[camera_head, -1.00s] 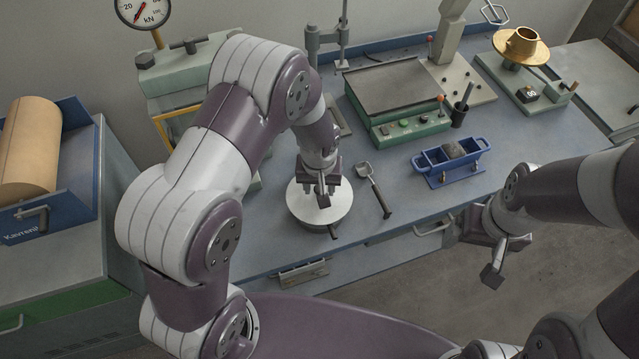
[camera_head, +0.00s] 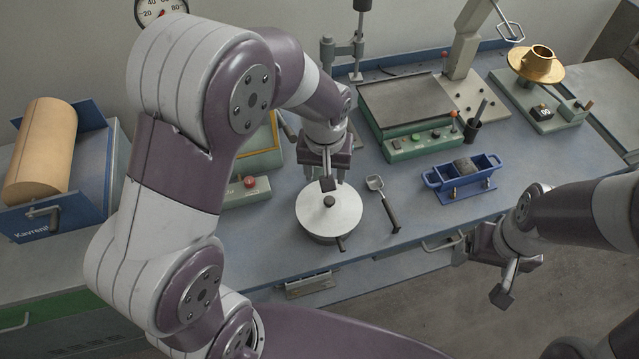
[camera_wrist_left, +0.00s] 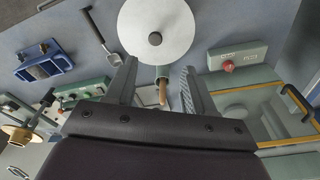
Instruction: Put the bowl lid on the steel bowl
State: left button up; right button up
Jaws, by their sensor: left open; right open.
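The bowl lid (camera_head: 345,213) is a pale round disc with a dark knob, lying flat on top of the steel bowl (camera_head: 312,236). Only a strip of the bowl's side shows below the lid. My right gripper (camera_head: 520,283) is open and empty, in front of the bench.
A small scoop (camera_head: 385,203) lies right of the bowl. A blue mould (camera_head: 462,175) and a green scale (camera_head: 415,112) stand further right. A box with a red button (camera_head: 250,184) is left of the bowl. Bare bench (camera_head: 420,222) lies between the scoop and the front edge.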

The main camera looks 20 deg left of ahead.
pick_arm(q)
jog(key=s+a+r+m, duration=0.1)
jog(key=s+a, duration=0.4)
jog(key=s, duration=0.6)
jog(key=shift+a+m, duration=0.2)
jog(key=shift+m, duration=0.2)
jog(key=shift+s+r, duration=0.1)
